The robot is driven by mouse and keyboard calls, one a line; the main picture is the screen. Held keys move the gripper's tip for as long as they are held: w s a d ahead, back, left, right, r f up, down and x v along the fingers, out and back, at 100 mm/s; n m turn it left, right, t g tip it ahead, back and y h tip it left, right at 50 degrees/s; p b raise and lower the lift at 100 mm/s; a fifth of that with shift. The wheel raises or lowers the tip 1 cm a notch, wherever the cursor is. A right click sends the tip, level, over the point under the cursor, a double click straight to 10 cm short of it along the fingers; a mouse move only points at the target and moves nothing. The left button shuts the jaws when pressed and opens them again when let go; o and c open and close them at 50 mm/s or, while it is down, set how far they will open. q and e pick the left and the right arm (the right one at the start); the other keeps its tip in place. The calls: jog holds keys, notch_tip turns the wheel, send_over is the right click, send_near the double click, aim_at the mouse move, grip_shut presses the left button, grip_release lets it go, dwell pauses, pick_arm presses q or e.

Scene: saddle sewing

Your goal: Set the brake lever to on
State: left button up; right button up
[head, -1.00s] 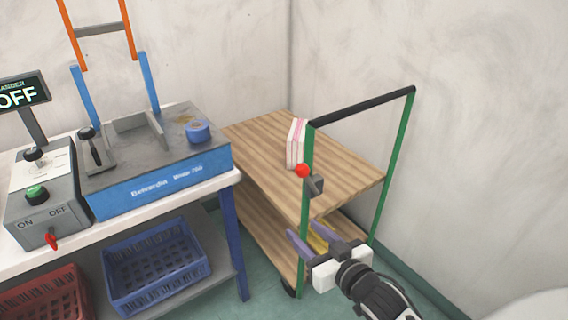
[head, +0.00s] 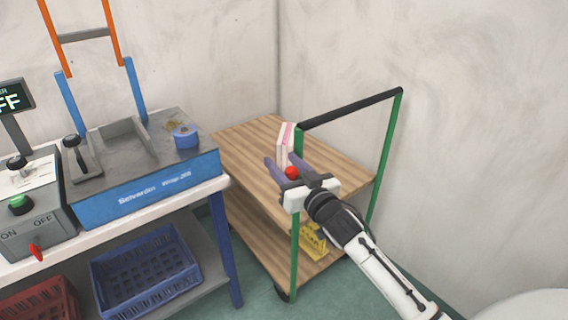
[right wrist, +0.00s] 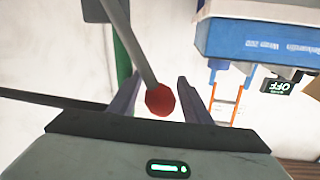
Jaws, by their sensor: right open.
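The brake lever's red ball knob (head: 292,172) is beside the green post of the wooden trolley, below its black handlebar. My right gripper (head: 282,161) is at the knob with its fingers spread. In the right wrist view, the red knob (right wrist: 160,99) sits on the end of a grey rod (right wrist: 135,45), between the two open fingers, with gaps visible on both sides. The lever's mount is mostly hidden by my gripper in the head view. My left gripper is not in view.
The trolley (head: 235,142) carries a pink-and-white packet (head: 285,142) on top and a yellow item (head: 314,240) on its lower shelf. At left, a table holds a blue machine (head: 150,190) and a control box (head: 30,225). A blue crate (head: 150,270) is below.

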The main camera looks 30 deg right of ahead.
grip_shut()
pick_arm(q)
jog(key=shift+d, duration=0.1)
